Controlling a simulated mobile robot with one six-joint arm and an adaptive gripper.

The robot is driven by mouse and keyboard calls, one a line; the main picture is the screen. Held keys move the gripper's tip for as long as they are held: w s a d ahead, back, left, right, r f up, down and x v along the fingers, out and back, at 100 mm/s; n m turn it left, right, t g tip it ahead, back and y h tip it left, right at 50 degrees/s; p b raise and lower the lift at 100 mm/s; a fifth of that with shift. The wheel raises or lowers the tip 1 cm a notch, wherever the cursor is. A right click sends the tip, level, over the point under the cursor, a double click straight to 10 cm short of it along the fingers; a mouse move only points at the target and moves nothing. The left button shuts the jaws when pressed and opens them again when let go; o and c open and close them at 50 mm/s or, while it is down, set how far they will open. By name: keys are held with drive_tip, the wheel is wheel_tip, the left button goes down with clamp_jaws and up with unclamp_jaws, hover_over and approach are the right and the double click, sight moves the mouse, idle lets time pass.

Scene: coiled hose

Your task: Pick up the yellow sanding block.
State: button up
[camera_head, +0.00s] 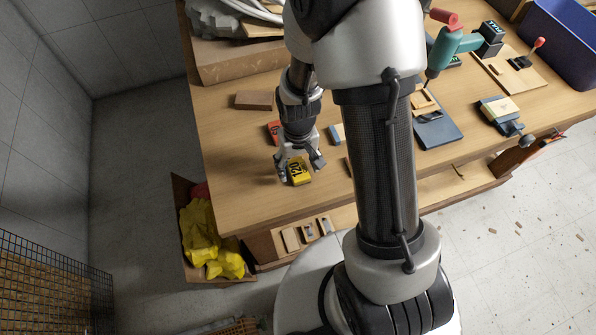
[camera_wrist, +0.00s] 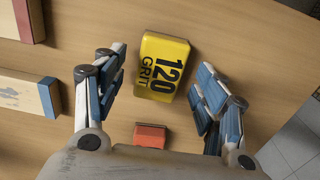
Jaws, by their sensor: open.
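The yellow sanding block (camera_head: 300,171) lies on the wooden workbench, near its front left part. It is marked "120 GRIT", and it shows at the top middle of the wrist view (camera_wrist: 162,66). My gripper (camera_head: 300,165) is over the block in the head view. In the wrist view my gripper (camera_wrist: 160,90) is open, with one finger on each side of the block's lower part and gaps between the pads and the block. Nothing is held. My arm hides part of the bench in the head view.
A small red-orange block (camera_wrist: 150,135) lies close to the yellow one. A wood and blue block (camera_wrist: 28,93) and a wood and red block (camera_wrist: 28,20) lie to the left. The bench top (camera_head: 240,205) is clear toward its front left edge. A box with yellow cloth (camera_head: 205,240) stands beside the bench.

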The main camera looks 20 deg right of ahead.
sight(298, 169)
drive_tip(key=shift+f, duration=0.35)
drive_tip(key=c, duration=1.3)
drive_tip(key=shift+r, duration=0.15)
wheel_tip(298, 169, up, 20)
drive_tip(key=p, duration=0.5)
